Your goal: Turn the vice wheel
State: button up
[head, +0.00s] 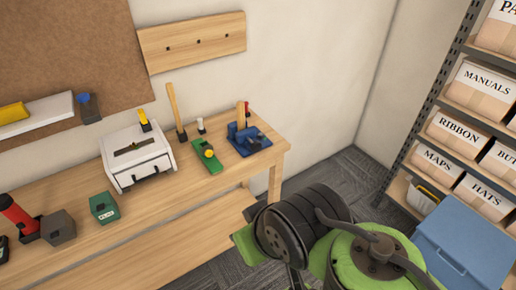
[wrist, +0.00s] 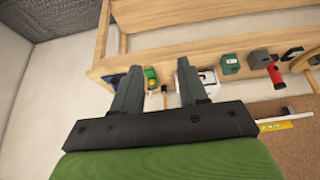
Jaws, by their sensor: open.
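A blue vice-like tool (head: 250,139) stands on the right end of the wooden workbench, with an upright wooden piece in it. Part of it shows in the wrist view (wrist: 116,79), beside and behind my left finger. No wheel can be made out on it. A tan curved, rim-like thing (wrist: 304,62) is cut off at the right edge of the wrist view; I cannot tell whether it is a wheel. My gripper (wrist: 155,70) is open and empty, apart from the bench items. Its fingers do not show clearly in the head view, where my green and black arm fills the lower right.
The workbench (head: 158,222) carries a green tool (head: 206,157), a mallet (head: 176,115), a white box (head: 137,156), a green box (head: 104,207) and a red torch-like tool (head: 17,215). Shelves with labelled boxes (head: 458,132) and a blue bin (head: 465,245) stand right. Carpet (head: 345,178) between is clear.

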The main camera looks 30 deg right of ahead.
aim_at(256, 146)
jog(key=i+l, duration=0.1)
jog(key=i, duration=0.8)
jog(key=l+z, duration=0.05)
